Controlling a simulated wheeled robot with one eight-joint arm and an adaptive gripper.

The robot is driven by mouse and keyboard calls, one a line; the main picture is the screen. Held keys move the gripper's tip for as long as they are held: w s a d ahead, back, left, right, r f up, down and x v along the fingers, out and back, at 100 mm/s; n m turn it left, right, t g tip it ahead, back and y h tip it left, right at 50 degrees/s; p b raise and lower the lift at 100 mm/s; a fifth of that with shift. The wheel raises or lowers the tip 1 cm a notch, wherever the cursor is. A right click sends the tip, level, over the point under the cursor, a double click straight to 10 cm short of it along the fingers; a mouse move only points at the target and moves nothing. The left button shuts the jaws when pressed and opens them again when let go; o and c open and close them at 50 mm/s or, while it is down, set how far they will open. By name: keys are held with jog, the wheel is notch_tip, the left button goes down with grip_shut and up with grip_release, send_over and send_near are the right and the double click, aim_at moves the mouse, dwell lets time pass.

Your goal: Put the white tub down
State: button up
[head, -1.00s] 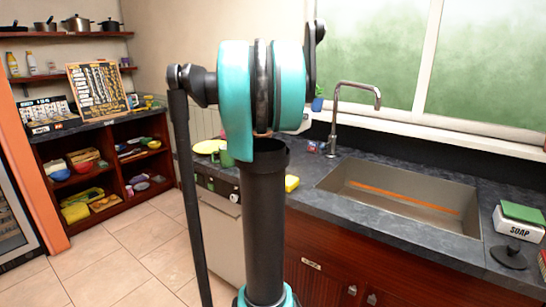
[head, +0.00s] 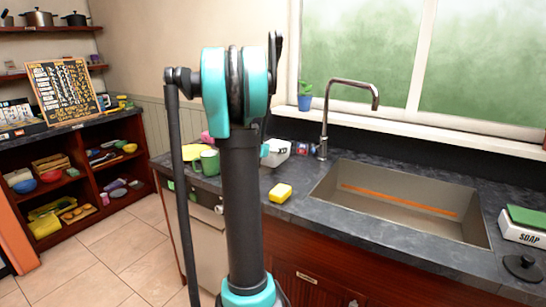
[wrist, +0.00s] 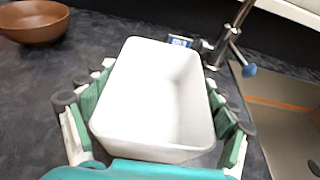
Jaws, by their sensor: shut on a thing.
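The white tub (wrist: 160,95) is an empty, open-topped box with rounded corners. In the wrist view it sits upright between the green-lined fingers of my gripper (wrist: 162,112), which is shut on it. In the head view the tub (head: 277,152) shows just right of my arm, over the counter (head: 335,222) left of the tap. My arm hides part of the gripper there. I cannot tell whether the tub's base touches the counter.
A brown bowl (wrist: 34,22) stands left of the tub. The tap (head: 325,115) and sink (head: 400,212) are to the right. A yellow sponge (head: 280,193) and a green mug (head: 208,163) are on the counter. Dark counter between bowl and tub is clear.

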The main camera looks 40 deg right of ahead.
jog(key=shift+f, duration=1.85)
jog(key=shift+f, duration=0.1)
jog(key=o, duration=1.3)
